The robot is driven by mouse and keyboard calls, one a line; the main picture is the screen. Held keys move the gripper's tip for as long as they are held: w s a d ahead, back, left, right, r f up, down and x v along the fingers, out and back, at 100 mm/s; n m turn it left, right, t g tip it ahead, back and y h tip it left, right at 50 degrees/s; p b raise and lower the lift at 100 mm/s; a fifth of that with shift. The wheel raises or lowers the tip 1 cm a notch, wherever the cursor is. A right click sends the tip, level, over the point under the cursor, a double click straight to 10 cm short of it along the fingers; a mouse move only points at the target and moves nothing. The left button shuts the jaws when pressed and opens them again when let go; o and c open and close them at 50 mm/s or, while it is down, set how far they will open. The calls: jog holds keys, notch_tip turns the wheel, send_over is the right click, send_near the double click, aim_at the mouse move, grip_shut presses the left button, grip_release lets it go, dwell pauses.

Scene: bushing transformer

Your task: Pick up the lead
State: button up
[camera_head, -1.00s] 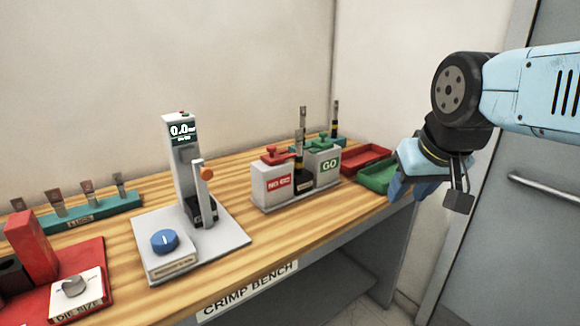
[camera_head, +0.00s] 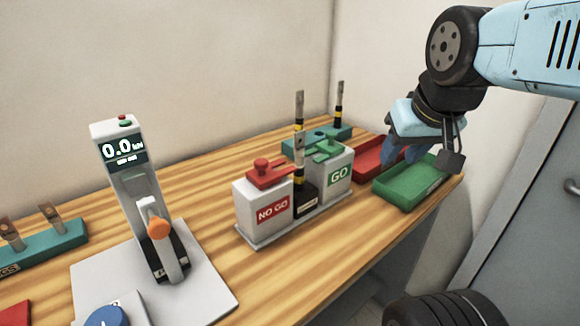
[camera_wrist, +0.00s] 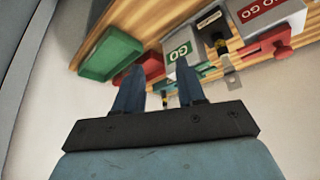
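Several upright leads with black and yellow bodies and grey metal lugs stand on the bench. One lead (camera_head: 299,172) stands in a black holder between the NO GO and GO blocks. Two more, a left lead (camera_head: 299,108) and a right lead (camera_head: 340,103), stand at the teal rack (camera_head: 330,139) behind. In the wrist view the holder's lead (camera_wrist: 222,48) is right of my fingers; another lead (camera_wrist: 164,99) shows partly between them. My gripper (camera_head: 402,156) is over the red and green trays, right of all leads. Its fingers (camera_wrist: 159,66) are apart and empty.
The NO GO block (camera_head: 262,205) and GO block (camera_head: 332,176) flank the holder. A red tray (camera_head: 372,160) and green tray (camera_head: 398,190) are at the right. A force tester (camera_head: 125,165) stands left. Bare bench lies between tester and blocks.

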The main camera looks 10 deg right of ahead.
jog(key=shift+w+d, duration=0.15)
jog(key=shift+w, duration=0.1)
jog(key=shift+r, duration=0.1)
notch_tip(320, 180, up, 5)
jog(key=n+g, duration=0.6)
jog(key=n, duration=0.1)
send_over(299, 154)
jog(key=shift+w+d, duration=0.1)
jog(key=shift+w, duration=0.15)
notch_tip(299, 154, down, 14)
jog(key=shift+s, duration=0.1)
jog(key=shift+c, duration=0.3)
